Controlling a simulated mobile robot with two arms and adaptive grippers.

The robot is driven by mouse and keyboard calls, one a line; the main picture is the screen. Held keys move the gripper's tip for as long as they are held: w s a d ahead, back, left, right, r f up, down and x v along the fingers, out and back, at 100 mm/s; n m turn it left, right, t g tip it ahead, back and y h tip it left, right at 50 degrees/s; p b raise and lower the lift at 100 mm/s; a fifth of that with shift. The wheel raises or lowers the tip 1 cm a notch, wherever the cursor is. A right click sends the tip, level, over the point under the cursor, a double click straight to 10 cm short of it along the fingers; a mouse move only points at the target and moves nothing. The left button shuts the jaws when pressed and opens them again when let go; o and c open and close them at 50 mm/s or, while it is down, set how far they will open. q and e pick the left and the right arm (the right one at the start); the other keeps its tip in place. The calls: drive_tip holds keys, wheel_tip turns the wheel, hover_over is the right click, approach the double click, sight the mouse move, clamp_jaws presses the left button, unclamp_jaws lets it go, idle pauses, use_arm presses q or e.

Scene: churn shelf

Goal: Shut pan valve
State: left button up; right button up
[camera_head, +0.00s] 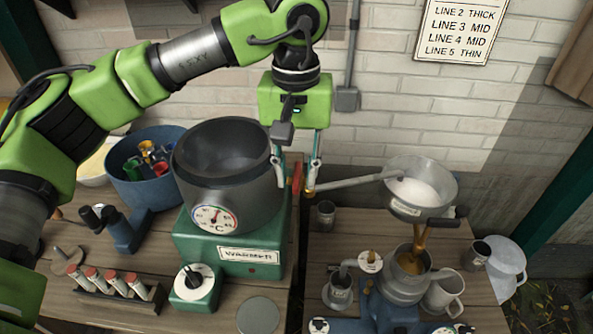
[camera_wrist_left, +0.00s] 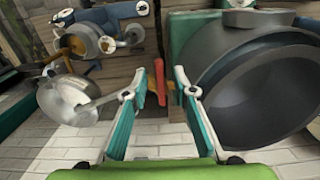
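The silver pan (camera_head: 420,188), with pale contents and a long grey handle, is held above the right-hand apparatus. A brown stream (camera_head: 421,238) runs below it into a metal cup (camera_head: 409,268). A dark lever (camera_head: 440,222) sits under the pan's rim; I cannot tell whether it is the valve. My left gripper (camera_head: 296,178) is open and empty, left of the pan, near the handle's end. In the left wrist view, a red and orange piece (camera_wrist_left: 160,82) shows between the spread fingers (camera_wrist_left: 161,92), and the pan (camera_wrist_left: 72,100) lies left. My right gripper is out of view.
A large dark pot (camera_head: 226,165) on a green warmer (camera_head: 235,245) stands close left of the gripper. A brick wall is behind.

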sight(296, 179)
use_arm(q)
drive_tip(key=shift+f, duration=0.1)
wheel_tip(296, 179, up, 12)
idle(0.6)
